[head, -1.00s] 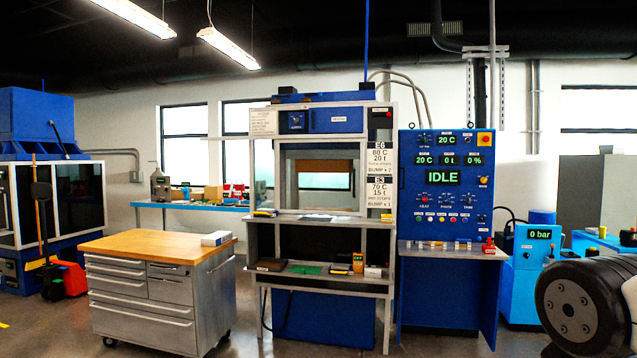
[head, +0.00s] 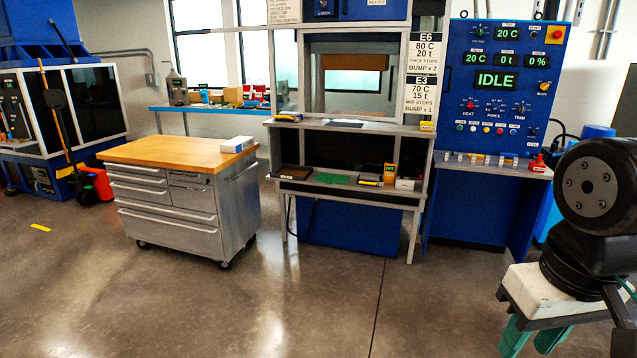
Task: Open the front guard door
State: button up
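The press (head: 428,160) stands in the middle of the head view, a grey frame with a blue base. Its front opening has a pale frame (head: 306,85) around it, with a brown block (head: 352,62) and a bright window visible through it. I cannot tell whether a clear guard door panel covers this opening, and no handle is clear. My gripper (head: 533,342) hangs at the lower right with its teal fingers pointing down and apart. It looks empty and is well away from the press; the fingertips are near the picture's bottom edge.
A wood-topped tool cart (head: 178,152) stands left of the press, with a white box (head: 237,144) on it. A blue control panel (head: 500,120) reading IDLE stands right of the press. A lower shelf (head: 345,192) with small items juts from the press. The floor in front is clear.

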aim_at(301, 31)
jog(key=i, duration=3.8)
jog(key=z, duration=0.15)
